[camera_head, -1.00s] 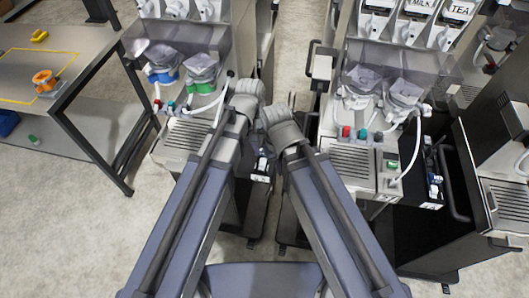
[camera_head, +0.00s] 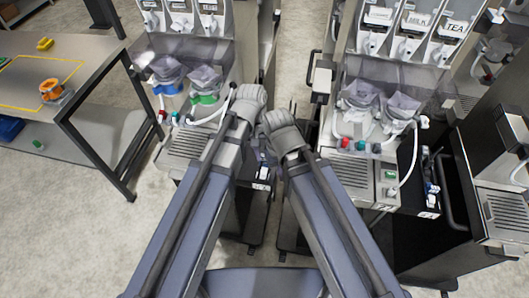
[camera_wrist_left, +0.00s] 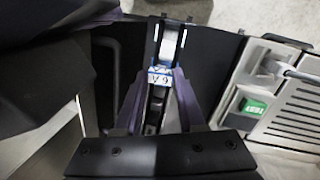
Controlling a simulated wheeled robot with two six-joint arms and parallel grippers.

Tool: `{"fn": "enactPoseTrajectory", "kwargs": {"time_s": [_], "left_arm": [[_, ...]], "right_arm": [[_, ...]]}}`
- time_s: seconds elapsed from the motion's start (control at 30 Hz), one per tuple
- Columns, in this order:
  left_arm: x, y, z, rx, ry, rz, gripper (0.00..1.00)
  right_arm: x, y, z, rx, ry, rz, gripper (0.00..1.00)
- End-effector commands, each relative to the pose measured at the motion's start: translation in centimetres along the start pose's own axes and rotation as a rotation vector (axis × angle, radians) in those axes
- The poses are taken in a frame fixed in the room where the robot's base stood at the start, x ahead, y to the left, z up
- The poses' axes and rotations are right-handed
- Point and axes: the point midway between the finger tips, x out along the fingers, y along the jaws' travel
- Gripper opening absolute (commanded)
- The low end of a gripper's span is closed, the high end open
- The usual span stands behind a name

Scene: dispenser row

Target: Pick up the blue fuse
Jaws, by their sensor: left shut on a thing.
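Dispensers with grey bags and hoses (camera_head: 205,76) stand left and right (camera_head: 360,95) of my arms. An open dark compartment (camera_head: 455,190) is at the right. A metal table (camera_head: 100,60) with an orange object (camera_head: 50,87) is at the left.

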Motion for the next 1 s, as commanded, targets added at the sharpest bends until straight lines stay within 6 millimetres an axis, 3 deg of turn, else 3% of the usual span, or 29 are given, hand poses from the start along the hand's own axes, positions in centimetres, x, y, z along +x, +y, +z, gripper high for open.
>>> {"fn": "enactPoseTrajectory", "kwargs": {"time_s": [0.03, 0.4, 1.0], "left_arm": [[-1.5, 0.2, 0.1, 0.000, 0.000, 0.000, 0.00], [-6.8, 1.0, 0.7, 0.000, 0.000, -0.001, 0.00], [-7.4, 1.0, 0.7, 0.000, 0.000, -0.001, 0.00]], "right_arm": [[-1.5, 0.1, 0.1, 0.000, 0.000, 0.000, 0.00], [-6.9, 0.7, 0.4, 0.001, 0.000, 0.000, 0.00], [-7.5, 0.7, 0.4, 0.004, 0.000, -0.001, 0.00]]}}
